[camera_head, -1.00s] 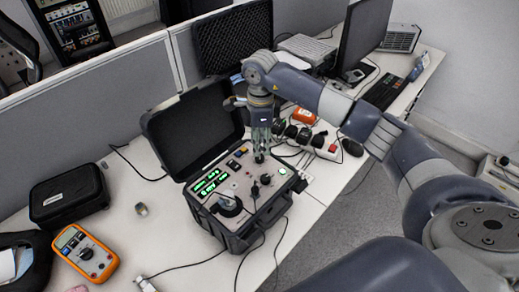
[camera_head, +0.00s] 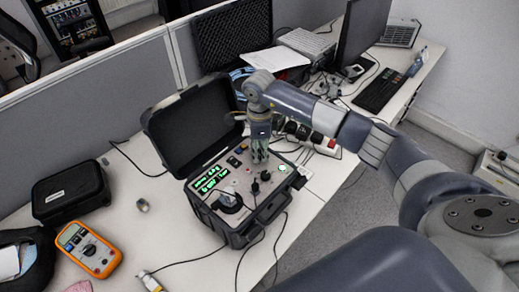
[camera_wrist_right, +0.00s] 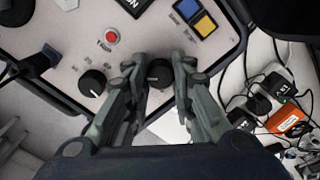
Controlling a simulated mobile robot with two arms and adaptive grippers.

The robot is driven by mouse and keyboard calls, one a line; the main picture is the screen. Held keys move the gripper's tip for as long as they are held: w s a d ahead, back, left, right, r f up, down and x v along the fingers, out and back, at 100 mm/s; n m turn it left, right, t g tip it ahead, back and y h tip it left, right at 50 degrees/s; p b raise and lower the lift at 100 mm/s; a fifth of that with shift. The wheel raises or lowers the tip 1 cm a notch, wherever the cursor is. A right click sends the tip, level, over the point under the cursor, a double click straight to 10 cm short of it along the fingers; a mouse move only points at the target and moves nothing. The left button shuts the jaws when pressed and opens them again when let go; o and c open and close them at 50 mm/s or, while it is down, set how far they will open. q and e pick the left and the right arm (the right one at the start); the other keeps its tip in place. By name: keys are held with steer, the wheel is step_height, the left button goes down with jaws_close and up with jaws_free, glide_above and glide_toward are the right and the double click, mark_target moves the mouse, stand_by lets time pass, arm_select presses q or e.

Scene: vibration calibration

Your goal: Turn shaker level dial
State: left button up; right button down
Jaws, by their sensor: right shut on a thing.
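The open black calibrator case (camera_head: 237,234) stands on the desk with its lid up. Its grey panel (camera_head: 230,175) has green lit displays and several black knobs. My right gripper (camera_head: 259,156) points down at the panel's far right part. In the right wrist view its two fingers (camera_wrist_right: 157,72) are shut on a round black dial (camera_wrist_right: 158,76), one finger on each side. A second black dial (camera_wrist_right: 92,83) with a white mark sits just left of the fingers. The held dial's marking cannot be read. My left gripper is not in view.
An orange multimeter (camera_head: 88,249) and a black pouch (camera_head: 70,194) lie on the left of the desk. The raised lid (camera_head: 195,125) stands behind the panel. Power plugs and cables crowd the desk right of the case.

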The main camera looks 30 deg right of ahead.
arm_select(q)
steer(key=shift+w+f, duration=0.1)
arm_select(e)
steer(key=shift+m+b, duration=0.65)
steer(key=shift+m, duration=0.55)
steer(key=shift+w+m+b, duration=0.1)
steer(key=shift+m+b, duration=0.25)
steer(key=shift+m, duration=0.45)
steer(key=m+b, duration=0.1)
steer(key=m, duration=0.3)
steer(key=shift+m+b, duration=0.3)
steer(key=m+b, duration=0.1)
steer(key=m, duration=0.3)
steer(key=shift+m, duration=0.3)
steer(key=m, duration=0.3)
steer(key=shift+r+m+b, duration=0.1)
steer(key=shift+m+b, duration=0.2)
steer(key=m, duration=0.3)
steer(key=shift+m, duration=0.3)
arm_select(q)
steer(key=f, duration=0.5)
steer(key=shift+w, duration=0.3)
arm_select(e)
steer(key=m, duration=0.6)
steer(key=shift+m, duration=0.3)
